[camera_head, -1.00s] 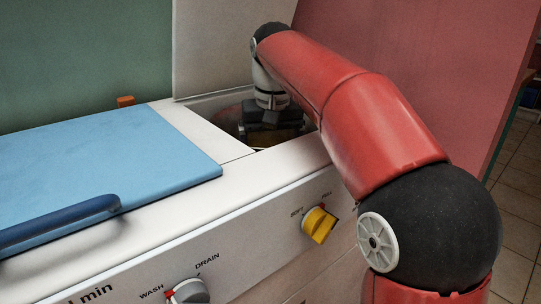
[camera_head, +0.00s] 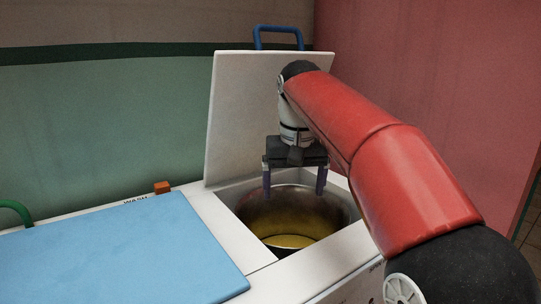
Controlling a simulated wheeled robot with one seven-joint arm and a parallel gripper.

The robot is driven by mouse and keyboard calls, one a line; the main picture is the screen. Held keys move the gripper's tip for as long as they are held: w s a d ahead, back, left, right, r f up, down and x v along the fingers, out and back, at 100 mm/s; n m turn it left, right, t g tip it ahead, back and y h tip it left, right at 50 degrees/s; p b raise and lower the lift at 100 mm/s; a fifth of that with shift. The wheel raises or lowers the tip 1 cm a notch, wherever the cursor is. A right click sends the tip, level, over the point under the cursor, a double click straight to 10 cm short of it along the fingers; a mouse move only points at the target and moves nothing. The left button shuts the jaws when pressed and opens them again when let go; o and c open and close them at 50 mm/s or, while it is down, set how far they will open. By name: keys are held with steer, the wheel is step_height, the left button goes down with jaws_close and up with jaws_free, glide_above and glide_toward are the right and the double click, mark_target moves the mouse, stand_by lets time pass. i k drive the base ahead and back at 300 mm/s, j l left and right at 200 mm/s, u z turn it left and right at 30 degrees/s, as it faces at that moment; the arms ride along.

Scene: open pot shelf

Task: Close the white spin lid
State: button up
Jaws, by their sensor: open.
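The white spin lid (camera_head: 240,115) stands upright, open, at the back of the spin tub. A blue handle (camera_head: 278,37) shows at its top edge. The round metal spin tub (camera_head: 275,215) below it is uncovered, with a yellowish bottom. My gripper (camera_head: 295,190) is open and empty. It points down over the tub's opening, in front of the lid, with its two purple-grey fingers apart at the rim height. My arm hides the lid's right part.
The blue wash lid (camera_head: 120,260) lies shut on the left of the white machine top (camera_head: 225,232). An orange block (camera_head: 162,187) sits behind it. A green handle (camera_head: 15,212) is at the far left. A green wall and a red wall stand close behind.

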mark_target(245, 95)
steer(key=k, duration=1)
